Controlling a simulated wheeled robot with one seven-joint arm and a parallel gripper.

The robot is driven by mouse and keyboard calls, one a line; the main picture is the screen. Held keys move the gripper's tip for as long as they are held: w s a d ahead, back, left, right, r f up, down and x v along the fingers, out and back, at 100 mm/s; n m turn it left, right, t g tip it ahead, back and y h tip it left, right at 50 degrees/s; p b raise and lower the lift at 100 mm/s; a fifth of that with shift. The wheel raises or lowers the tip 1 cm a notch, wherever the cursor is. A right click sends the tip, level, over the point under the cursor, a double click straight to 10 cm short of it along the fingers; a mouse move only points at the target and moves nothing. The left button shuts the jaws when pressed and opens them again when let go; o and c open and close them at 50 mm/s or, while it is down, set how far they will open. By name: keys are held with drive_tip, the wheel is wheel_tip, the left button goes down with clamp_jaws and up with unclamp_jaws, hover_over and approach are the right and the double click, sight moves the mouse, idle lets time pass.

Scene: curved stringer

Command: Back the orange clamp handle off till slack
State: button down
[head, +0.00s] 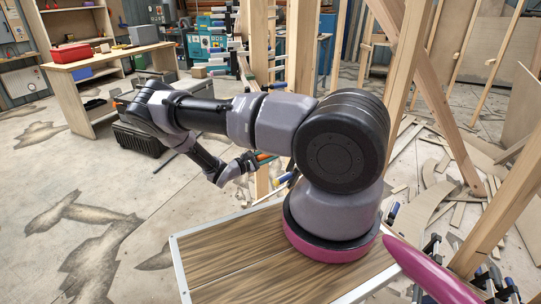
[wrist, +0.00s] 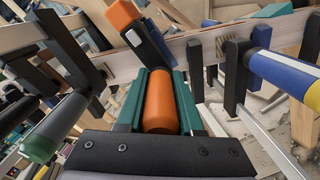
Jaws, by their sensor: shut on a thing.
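The orange clamp handle (wrist: 160,103) is a smooth cylinder near the middle of the wrist view. My gripper (wrist: 161,84) is shut on it, with one teal finger along each side. Just beyond the far end stands a dark clamp part with an orange block (wrist: 123,15) on top, close to a pale wooden strip (wrist: 210,42). In the head view my gripper (head: 256,161) is small, beside the wooden posts, with a bit of orange at its tip; the grip is hard to make out there.
Another clamp with a blue, white and yellow handle (wrist: 285,72) is close on the right in the wrist view. A green-ended handle (wrist: 42,143) is close on the left. Wooden posts (head: 301,50) stand beside my arm; wood offcuts (head: 435,200) litter the floor at right.

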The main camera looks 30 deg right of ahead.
drive_tip(key=n, duration=0.5)
drive_tip(key=shift+n, duration=0.3)
idle(0.4)
drive_tip(key=c, duration=0.5)
unclamp_jaws()
drive_tip(key=shift+c, duration=0.2)
drive_tip(key=s+a, duration=0.1)
drive_tip(key=a, duration=0.9)
drive_tip(key=shift+s+a, duration=0.35)
drive_tip(key=shift+s, duration=0.05)
drive_tip(key=s+a, duration=0.1)
drive_tip(key=a, duration=0.5)
drive_tip(key=shift+a, duration=0.3)
